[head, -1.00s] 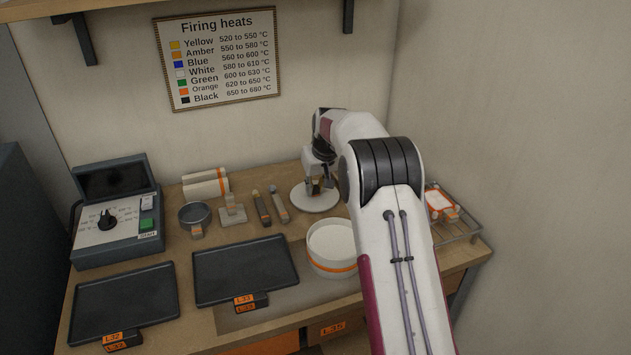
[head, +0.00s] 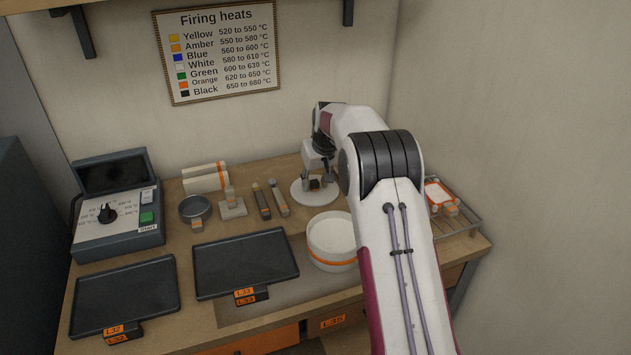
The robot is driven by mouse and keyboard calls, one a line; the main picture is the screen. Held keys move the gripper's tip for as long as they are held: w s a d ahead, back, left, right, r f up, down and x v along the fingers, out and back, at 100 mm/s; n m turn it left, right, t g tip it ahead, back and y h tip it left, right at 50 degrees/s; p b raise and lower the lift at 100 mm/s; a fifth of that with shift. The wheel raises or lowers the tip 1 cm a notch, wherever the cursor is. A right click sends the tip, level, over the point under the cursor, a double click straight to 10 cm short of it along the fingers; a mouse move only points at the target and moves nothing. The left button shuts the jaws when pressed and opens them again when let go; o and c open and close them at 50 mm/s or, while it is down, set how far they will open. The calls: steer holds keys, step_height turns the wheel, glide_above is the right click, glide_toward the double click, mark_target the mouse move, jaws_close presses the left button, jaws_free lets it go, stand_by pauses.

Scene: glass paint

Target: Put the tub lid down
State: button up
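The tub lid (head: 300,198) is a pale round disc lying flat on the bench top near the back wall, behind the tub. A small brown and orange grip (head: 314,184) stands at its middle. My gripper (head: 317,181) points down over the lid, its fingers apart on either side of the grip; it looks open, though the fingers are small in view. The white tub (head: 333,262) with an orange band stands in front of the lid, uncovered, with white contents showing. My arm hides the bench to the right of the tub.
Left of the lid lie two narrow tools (head: 271,200), a small stand (head: 232,208) and a round dark sieve (head: 195,210). Dark trays (head: 245,262) fill the front. A wire rack (head: 460,222) stands at right, a control box (head: 120,215) at left.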

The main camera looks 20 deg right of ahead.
steer(key=v, duration=1.2)
steer(key=shift+s+r, duration=0.1)
steer(key=shift+r, duration=0.05)
stand_by(0.6)
steer(key=s+a+r, duration=0.3)
steer(key=s+r, duration=0.1)
steer(key=s, duration=0.4)
steer(key=s+a+r, duration=0.3)
steer(key=s+r, duration=0.1)
steer(key=s, duration=0.3)
steer(key=s+a+r, duration=0.4)
steer(key=s, duration=0.4)
steer(key=s+a+f, duration=0.1)
steer(key=s+f, duration=0.2)
steer(key=s, duration=0.9)
steer(key=s+a+f+t, duration=0.1)
steer(key=s+a+f, duration=0.1)
steer(key=s, duration=1)
steer(key=shift+a+f, duration=0.25)
steer(key=shift+f, duration=0.4)
